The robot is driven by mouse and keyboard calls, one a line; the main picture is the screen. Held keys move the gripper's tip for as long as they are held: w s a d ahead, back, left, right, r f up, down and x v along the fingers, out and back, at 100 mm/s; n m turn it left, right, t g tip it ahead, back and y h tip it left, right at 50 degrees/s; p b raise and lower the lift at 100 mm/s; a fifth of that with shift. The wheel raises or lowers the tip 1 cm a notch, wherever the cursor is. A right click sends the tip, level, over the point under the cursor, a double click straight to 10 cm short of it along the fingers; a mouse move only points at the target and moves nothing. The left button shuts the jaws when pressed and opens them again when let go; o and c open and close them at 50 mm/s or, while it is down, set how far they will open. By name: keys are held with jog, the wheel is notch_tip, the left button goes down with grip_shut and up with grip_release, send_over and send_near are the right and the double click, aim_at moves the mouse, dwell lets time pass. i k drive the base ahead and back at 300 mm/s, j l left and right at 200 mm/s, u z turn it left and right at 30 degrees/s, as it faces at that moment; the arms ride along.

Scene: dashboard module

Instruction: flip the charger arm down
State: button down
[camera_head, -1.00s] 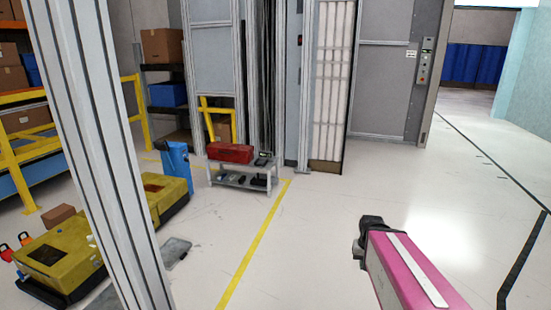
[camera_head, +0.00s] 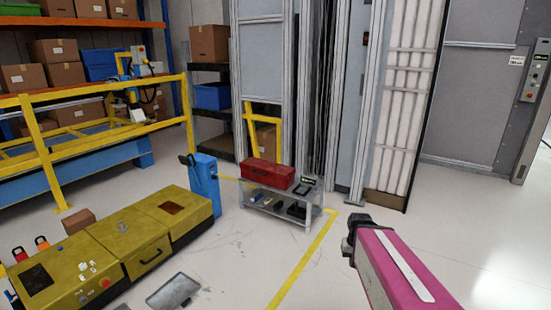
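A blue upright unit (camera_head: 205,182) with a dark piece sticking out at its upper left stands at the far end of a low yellow machine (camera_head: 148,235). It looks like the charger, and the dark piece may be its arm; it is too small to tell surely. My pink arm reaches in from the lower right, and its dark end with my gripper (camera_head: 353,228) is over the floor, well apart from the blue unit. The fingers are too small to tell whether they are open or shut.
A grey low cart (camera_head: 308,215) carrying a red toolbox (camera_head: 267,173) stands right of the blue unit. A yellow railing (camera_head: 50,150) runs at the left, with shelves of boxes behind. A grey flat piece (camera_head: 173,292) lies on the floor. White floor is clear at the right.

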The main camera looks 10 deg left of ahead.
aim_at(185, 160)
jog(key=i+j+u, duration=0.25)
jog(key=i+u, duration=0.2)
jog(key=i, duration=0.2)
jog(key=i+u, duration=0.45)
jog(key=i, duration=0.2)
jog(key=i+l+u, duration=0.3)
jog(key=i+u, duration=0.15)
jog(key=i, duration=0.2)
jog(key=i+u, duration=0.1)
jog(key=i, duration=1.1)
jog(key=z, duration=1.35)
